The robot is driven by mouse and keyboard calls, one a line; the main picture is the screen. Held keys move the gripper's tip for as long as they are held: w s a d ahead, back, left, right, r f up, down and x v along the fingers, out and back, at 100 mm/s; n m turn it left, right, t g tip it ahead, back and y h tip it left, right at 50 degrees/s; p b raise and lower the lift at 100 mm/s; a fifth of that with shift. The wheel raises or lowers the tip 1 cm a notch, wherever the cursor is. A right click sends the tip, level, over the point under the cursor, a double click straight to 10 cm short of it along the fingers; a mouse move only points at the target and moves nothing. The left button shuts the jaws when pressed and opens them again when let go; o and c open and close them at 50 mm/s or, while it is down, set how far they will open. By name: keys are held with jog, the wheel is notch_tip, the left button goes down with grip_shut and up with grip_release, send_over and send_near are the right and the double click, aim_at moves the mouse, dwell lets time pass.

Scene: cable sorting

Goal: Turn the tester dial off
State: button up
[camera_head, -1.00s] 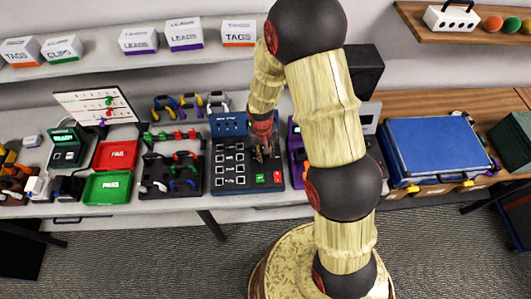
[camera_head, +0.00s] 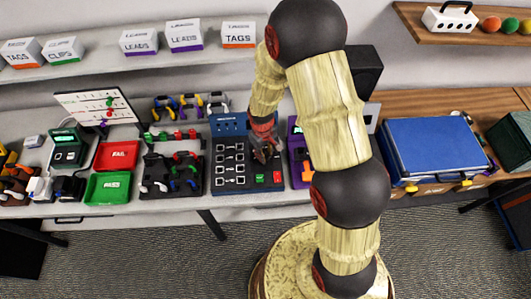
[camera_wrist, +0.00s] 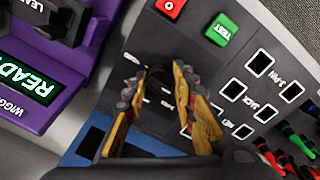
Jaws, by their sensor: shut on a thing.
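The tester (camera_head: 250,187) is a dark grey panel with a blue back, in the middle of the bench. Its face also shows in the wrist view (camera_wrist: 205,68), with a green TEST button (camera_wrist: 221,29), a red button (camera_wrist: 171,7) and rows of white-edged sockets. My gripper (camera_head: 265,154) is down at the tester's right part, above the buttons. In the wrist view its two yellow-brown fingers (camera_wrist: 162,78) stand on either side of the dark dial (camera_wrist: 158,92) and are shut on it. The fingers partly hide the dial, and its pointer setting cannot be read.
A purple wiggle device (camera_wrist: 70,75) reading READY stands close beside the tester. Coloured plugs (camera_wrist: 295,145) lie on its other side. Red FAIL (camera_head: 118,154) and green PASS (camera_head: 107,187) trays are farther left. A blue case (camera_head: 435,145) is at right.

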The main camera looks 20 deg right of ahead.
jog(key=shift+w+r, duration=0.1)
jog(key=shift+w, duration=0.05)
jog(key=o, duration=1.1)
jog(key=shift+o, duration=0.2)
notch_tip(320, 180, up, 12)
jog(key=shift+s+a, duration=0.2)
jog(key=shift+a, duration=0.2)
jog(key=shift+s, duration=0.1)
